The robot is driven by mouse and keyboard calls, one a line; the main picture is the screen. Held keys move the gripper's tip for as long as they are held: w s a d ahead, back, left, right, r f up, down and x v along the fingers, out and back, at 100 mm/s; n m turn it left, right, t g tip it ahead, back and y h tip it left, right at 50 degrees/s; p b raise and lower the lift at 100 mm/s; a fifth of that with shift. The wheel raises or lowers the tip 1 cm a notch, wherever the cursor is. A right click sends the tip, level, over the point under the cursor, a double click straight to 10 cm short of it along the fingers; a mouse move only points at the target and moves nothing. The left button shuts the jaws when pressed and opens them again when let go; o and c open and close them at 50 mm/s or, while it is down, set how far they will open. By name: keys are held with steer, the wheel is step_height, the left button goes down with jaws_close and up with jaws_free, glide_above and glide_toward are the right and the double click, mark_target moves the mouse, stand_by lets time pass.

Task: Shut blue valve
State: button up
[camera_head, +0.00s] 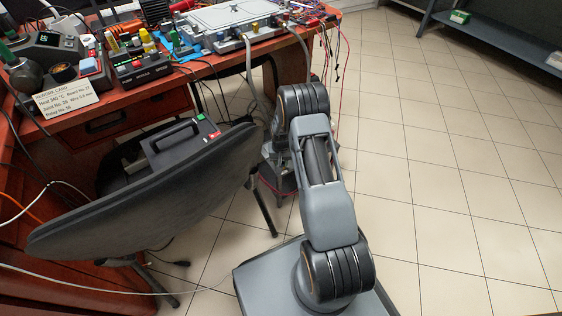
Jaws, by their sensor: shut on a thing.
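A flat grey plate unit (225,17) lies on the red-brown bench, with small coloured fittings along its front edge. A small blue fitting (220,37) shows at its front left and a yellow one (255,28) further right. They are too small to tell which is the blue valve or how its handle is turned. Grey hoses (249,75) hang from the front of the unit. My arm rises from my base up to its elbow near the bench's right end. My gripper is not visible; the arm hides what lies beyond the elbow.
A black chair (160,195) stands before the bench, with a dark case (180,140) on it. Black instruments (140,65), a paper card (66,91) and thin cables crowd the bench's left. Red and black leads hang at its right end. The tiled floor (440,160) to the right is clear.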

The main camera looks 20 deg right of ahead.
steer(key=shift+m, duration=0.6)
steer(key=o, duration=0.9)
step_height(320, 180, up, 14)
steer(key=p, duration=0.5)
steer(key=shift+f, duration=0.1)
